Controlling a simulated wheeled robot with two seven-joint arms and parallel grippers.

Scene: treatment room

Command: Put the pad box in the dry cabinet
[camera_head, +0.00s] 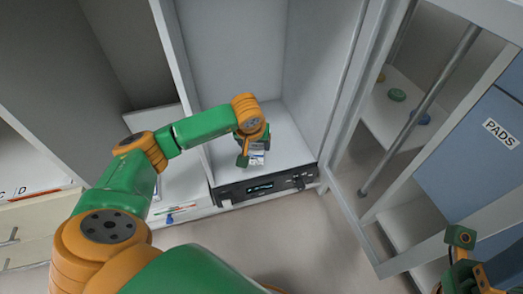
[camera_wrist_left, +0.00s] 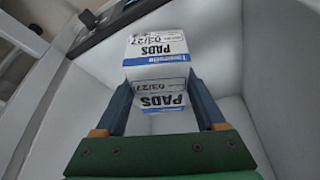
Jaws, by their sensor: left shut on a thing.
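The pad box (camera_head: 258,158) is a small white and blue carton, partly hidden by my left gripper (camera_head: 254,155) in the head view. In the left wrist view the printed box (camera_wrist_left: 157,52) reads PADS and 03/27, with lettering on two faces, between the fingers of my left gripper (camera_wrist_left: 163,100). That gripper is shut on it. The box is inside the dry cabinet (camera_head: 294,150), a white compartment with a black display panel along its front edge, low over its floor; I cannot tell whether it touches. My right gripper (camera_head: 465,262) is partly in view at the lower right, its jaws unclear.
An open framed glass door (camera_head: 377,190) stands to the right of the compartment. Behind it, a shelf holds small green and blue items. A blue panel (camera_head: 480,150) labelled PADS is at far right. A pen-like item (camera_head: 178,213) lies at left on a white ledge.

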